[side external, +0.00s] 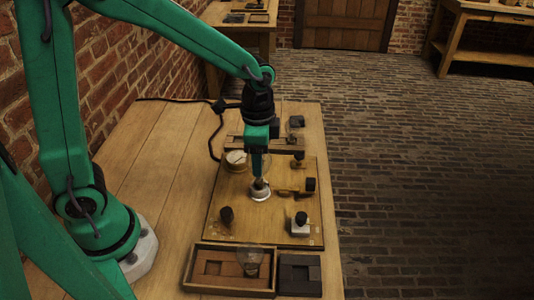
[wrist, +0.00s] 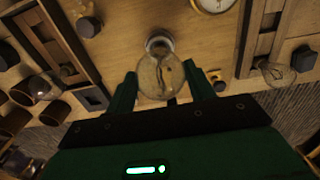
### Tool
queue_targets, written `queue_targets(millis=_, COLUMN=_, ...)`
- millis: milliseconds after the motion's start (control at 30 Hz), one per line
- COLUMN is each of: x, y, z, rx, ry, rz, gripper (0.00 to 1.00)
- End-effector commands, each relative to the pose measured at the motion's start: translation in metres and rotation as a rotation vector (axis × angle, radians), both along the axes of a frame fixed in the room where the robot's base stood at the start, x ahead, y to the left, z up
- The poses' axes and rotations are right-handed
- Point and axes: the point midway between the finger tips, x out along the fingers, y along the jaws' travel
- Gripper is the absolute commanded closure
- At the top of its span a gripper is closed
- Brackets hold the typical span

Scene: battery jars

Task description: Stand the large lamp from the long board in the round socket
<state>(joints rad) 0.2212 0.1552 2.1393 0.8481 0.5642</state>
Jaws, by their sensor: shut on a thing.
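My gripper (side external: 261,172) points down over the middle of the wooden panel. In the wrist view, my gripper (wrist: 161,92) has its two green fingers on either side of a large clear glass lamp (wrist: 160,76). The lamp is upright, with its metal base down. The pale round socket (side external: 260,193) is directly under it, and the lamp's base meets or enters its ring; I cannot tell how deep it sits. The long board (side external: 285,143) lies across the back of the panel, partly hidden by my gripper. A smaller glass lamp (wrist: 276,72) is at the board in the wrist view.
A round gauge (side external: 236,160) is left of the socket. Dark knobs (side external: 226,215) and (side external: 301,218) stand toward the front. A wooden tray (side external: 190,275) holding a glass lamp (side external: 249,262) and a dark tray (side external: 300,288) lie in front. The table's left side is mostly clear.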

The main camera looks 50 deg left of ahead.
Motion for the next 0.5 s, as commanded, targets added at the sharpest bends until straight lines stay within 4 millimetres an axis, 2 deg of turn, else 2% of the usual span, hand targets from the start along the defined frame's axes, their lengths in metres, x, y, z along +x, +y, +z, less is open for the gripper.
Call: queue_targets(millis=500, x=-0.0001, y=0.0000, z=-0.0074, rx=0.000, ry=0.001, rz=0.000, gripper=0.74)
